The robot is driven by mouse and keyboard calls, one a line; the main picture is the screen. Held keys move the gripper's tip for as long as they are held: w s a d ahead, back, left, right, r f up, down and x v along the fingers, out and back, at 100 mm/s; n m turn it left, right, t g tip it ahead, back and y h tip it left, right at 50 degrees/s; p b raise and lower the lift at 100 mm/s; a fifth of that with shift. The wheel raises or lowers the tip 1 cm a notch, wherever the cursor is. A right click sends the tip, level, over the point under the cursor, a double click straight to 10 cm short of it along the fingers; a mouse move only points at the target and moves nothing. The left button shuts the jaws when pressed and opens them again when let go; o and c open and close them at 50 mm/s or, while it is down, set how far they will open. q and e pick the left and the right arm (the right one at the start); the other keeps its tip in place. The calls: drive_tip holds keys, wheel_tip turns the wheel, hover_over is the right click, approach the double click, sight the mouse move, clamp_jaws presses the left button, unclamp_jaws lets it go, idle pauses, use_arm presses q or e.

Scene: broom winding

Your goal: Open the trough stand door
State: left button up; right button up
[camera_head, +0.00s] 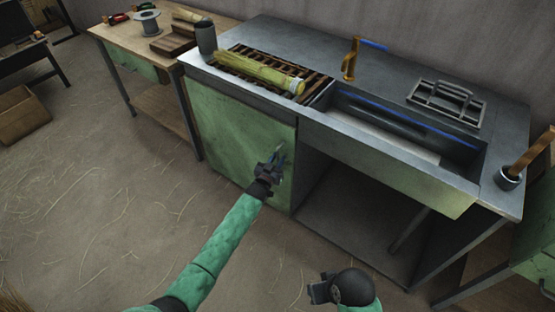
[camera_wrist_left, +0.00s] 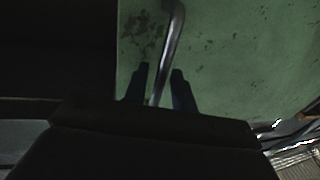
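The trough stand (camera_head: 415,95) is a grey metal counter with a green door (camera_head: 230,135) at its lower left. The door looks shut, with a metal handle (camera_wrist_left: 172,40) near its right edge. My left gripper (camera_head: 275,160) is at the handle. In the left wrist view its two dark fingers (camera_wrist_left: 159,82) stand apart, with the handle between them and a visible gap on each side. My right gripper (camera_head: 320,291) is low at the bottom of the head view, away from the stand; its fingers are not clear.
A bundle of straw (camera_head: 258,72) lies on a slatted rack on the stand's top. The sunken trough (camera_head: 400,135) is to its right, above an open bay. A wooden workbench (camera_head: 130,40) stands at the left. The floor before the door is clear except for scattered straw.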

use_arm(q)
drive_tip(key=shift+w, duration=0.1)
drive_tip(key=shift+c, duration=0.3)
clamp_jaws()
